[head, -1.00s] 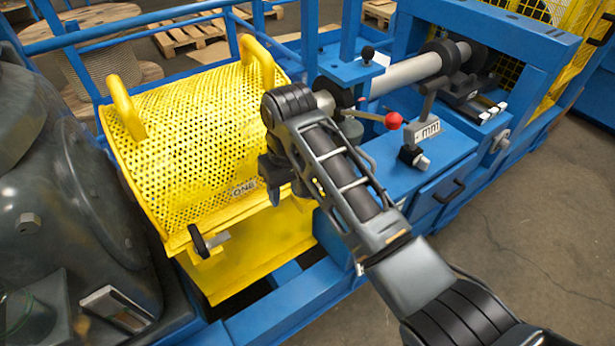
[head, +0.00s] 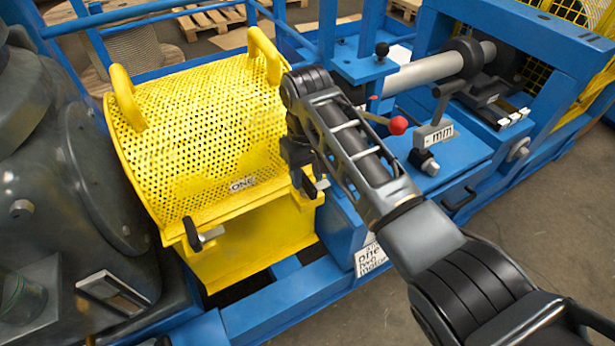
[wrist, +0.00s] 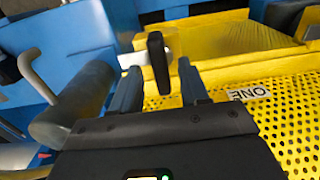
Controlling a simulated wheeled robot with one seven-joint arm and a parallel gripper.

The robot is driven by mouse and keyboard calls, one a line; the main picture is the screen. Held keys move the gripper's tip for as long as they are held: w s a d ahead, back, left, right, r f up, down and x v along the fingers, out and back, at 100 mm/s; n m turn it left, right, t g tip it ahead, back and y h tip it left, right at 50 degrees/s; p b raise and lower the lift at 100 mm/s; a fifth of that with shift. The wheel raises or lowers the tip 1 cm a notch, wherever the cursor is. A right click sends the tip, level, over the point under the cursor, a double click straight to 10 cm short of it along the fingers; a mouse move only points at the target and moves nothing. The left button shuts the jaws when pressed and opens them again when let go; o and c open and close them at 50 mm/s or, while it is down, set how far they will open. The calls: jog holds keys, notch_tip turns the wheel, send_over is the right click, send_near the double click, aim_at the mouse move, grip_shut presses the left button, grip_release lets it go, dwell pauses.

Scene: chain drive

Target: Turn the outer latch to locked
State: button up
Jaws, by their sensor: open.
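The yellow perforated guard (head: 200,130) sits down over its yellow base. It has a black-handled latch (head: 203,238) at its near left corner and another black latch (head: 309,186) at its right end, just below my gripper. I cannot tell for sure from the pictures which one is called outer. In the wrist view, the right-end latch handle (wrist: 158,62) stands between the tips of my gripper (wrist: 159,68). The two fingers are apart, with a visible gap on each side of the handle. In the head view my fingertips are mostly hidden behind the wrist.
A red-knobbed lever (head: 397,125) and a metal shaft (head: 420,72) are to the right of my gripper. In the wrist view a grey cylinder (wrist: 75,105) is close to the left finger. A large dark housing (head: 60,150) stands left of the guard.

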jog(key=shift+f, duration=1.05)
grip_shut()
